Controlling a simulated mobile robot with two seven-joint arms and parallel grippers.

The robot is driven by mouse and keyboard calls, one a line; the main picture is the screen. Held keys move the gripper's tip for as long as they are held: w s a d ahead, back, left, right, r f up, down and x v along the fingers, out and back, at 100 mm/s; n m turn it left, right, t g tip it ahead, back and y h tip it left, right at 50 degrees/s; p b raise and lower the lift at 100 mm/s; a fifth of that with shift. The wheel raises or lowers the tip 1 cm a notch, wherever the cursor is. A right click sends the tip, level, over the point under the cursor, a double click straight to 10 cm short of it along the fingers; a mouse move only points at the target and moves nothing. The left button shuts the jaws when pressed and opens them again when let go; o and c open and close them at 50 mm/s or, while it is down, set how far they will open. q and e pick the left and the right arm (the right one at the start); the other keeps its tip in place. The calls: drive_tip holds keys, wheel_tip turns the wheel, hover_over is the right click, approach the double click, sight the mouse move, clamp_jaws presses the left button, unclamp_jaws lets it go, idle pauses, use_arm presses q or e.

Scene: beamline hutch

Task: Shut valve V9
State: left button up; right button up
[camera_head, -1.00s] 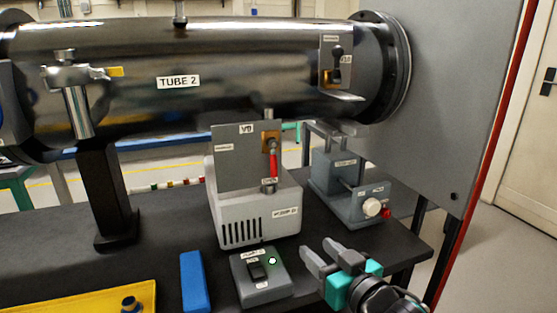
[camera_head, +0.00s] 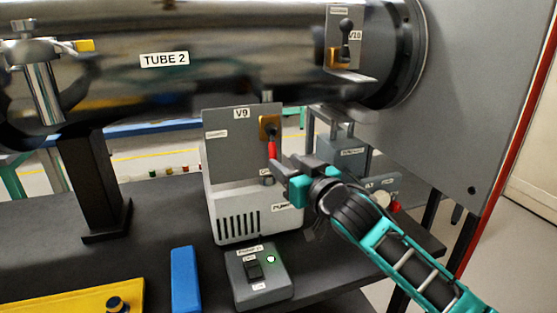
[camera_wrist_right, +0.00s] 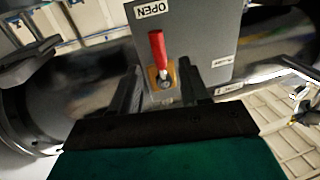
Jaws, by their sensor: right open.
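Valve V9 sits on a grey upright plate (camera_head: 228,150) below TUBE 2, with a brass-coloured square mount (camera_head: 264,125) and a red lever (camera_head: 272,149). In the head view the lever hangs down from its pivot. In the right wrist view the red lever (camera_wrist_right: 157,48) points toward the OPEN label (camera_wrist_right: 153,10). My right gripper (camera_head: 280,172) is open and empty, just in front of the lever's lower end. In the wrist view its two fingers lie on either side of the lever and pivot; contact cannot be told. My left gripper is out of view.
The plate stands at a white vented pump box (camera_head: 236,222). A grey switch box (camera_head: 258,282) with a green light, a blue block (camera_head: 185,280) and a yellow tray (camera_head: 75,298) are in front. Valve V10 (camera_head: 345,45) is up right on TUBE 2 (camera_head: 220,70).

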sight(275, 156)
drive_tip(key=shift+x, duration=2.15)
drive_tip(key=shift+c, duration=0.3)
clamp_jaws()
